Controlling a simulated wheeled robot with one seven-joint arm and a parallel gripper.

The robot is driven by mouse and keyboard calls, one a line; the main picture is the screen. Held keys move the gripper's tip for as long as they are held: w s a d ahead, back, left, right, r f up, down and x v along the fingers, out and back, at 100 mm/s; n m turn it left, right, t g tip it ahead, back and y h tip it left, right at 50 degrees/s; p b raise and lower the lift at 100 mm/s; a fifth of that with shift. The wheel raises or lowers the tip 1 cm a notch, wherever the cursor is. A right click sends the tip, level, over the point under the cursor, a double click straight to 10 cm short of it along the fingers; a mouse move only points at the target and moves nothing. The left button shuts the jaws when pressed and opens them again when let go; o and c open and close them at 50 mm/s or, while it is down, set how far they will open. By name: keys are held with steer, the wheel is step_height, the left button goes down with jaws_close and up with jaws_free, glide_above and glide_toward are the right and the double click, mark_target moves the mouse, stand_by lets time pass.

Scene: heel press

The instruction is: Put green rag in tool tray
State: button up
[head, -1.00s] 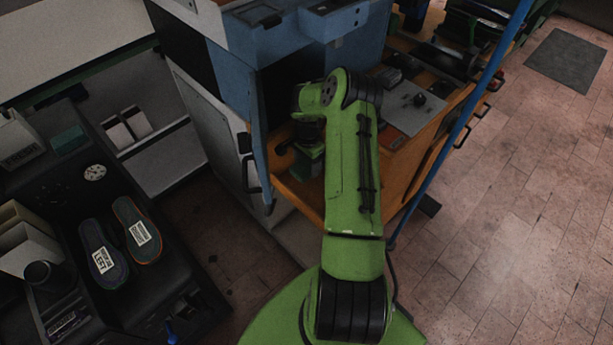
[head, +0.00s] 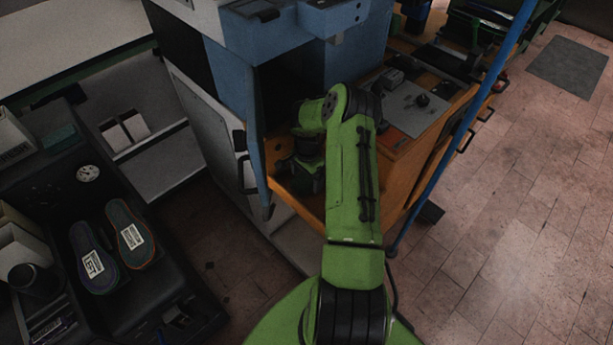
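My green arm reaches forward to the orange wooden bench top (head: 283,186), under the blue machine housing. My gripper (head: 306,170) is low over that bench, in the shadowed opening of the housing. Its fingers are dark and partly hidden by my own arm, so I cannot see whether it is open or holds anything. A small dark green item (head: 58,137) lies on the black unit at the left; I cannot tell whether it is the green rag. I cannot make out a tool tray for sure.
Two insoles (head: 131,234) with white labels lie on the black unit (head: 165,285) at the left. The blue machine (head: 240,50) stands over the bench. A grey plate (head: 412,108) with a black knob lies on the bench. A blue pole (head: 455,140) rises right of my arm.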

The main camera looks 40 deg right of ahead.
mark_target(307, 177)
step_height(307, 177, up, 12)
steer(key=p, duration=0.2)
steer(key=shift+r, duration=0.15)
stand_by(0.5)
